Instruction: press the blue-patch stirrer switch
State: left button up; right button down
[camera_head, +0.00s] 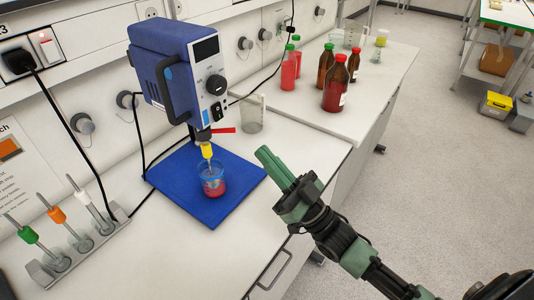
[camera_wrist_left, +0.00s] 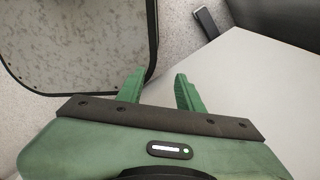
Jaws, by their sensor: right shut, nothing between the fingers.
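A blue overhead stirrer (camera_head: 172,68) with a dark display and a round black knob (camera_head: 216,84) stands at the back wall. Below the knob, its pale panel carries small switches with a blue patch (camera_head: 217,107); their detail is too small to tell. My right gripper (camera_head: 265,154) is shut and empty, to the right of and lower than the panel in the picture, apart from the stirrer. My left gripper (camera_wrist_left: 158,90) shows only in the left wrist view. Its two green fingers are apart with nothing between them.
A glass of red juice (camera_head: 211,182) stands under the stirrer on a blue base plate (camera_head: 235,174). An empty beaker (camera_head: 253,115) is behind. Several bottles, including a brown one (camera_head: 335,88), stand at the right. A rack (camera_head: 85,250) is at the left.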

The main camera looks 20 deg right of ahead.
aim_at(220, 116)
jog(key=p+x, duration=0.1)
jog(key=x, duration=0.2)
jog(key=f+p+x, duration=0.1)
jog(key=x, duration=0.2)
jog(key=w+p+x, duration=0.1)
jog(key=x, duration=0.2)
jog(key=shift+a+f+p, duration=0.25)
jog(key=shift+a+p, duration=0.05)
jog(key=shift+p, duration=0.05)
jog(key=shift+w+a+f, duration=0.2)
jog(key=shift+w+a, duration=0.1)
jog(key=shift+w, duration=0.15)
jog(key=shift+w+a+f+t+b, duration=0.15)
jog(key=shift+f+t+b, duration=0.3)
jog(key=shift+b, duration=0.75)
jog(key=shift+r, duration=0.4)
jog(key=shift+w+p, duration=0.1)
jog(key=shift+p, duration=0.2)
jog(key=shift+f, duration=0.1)
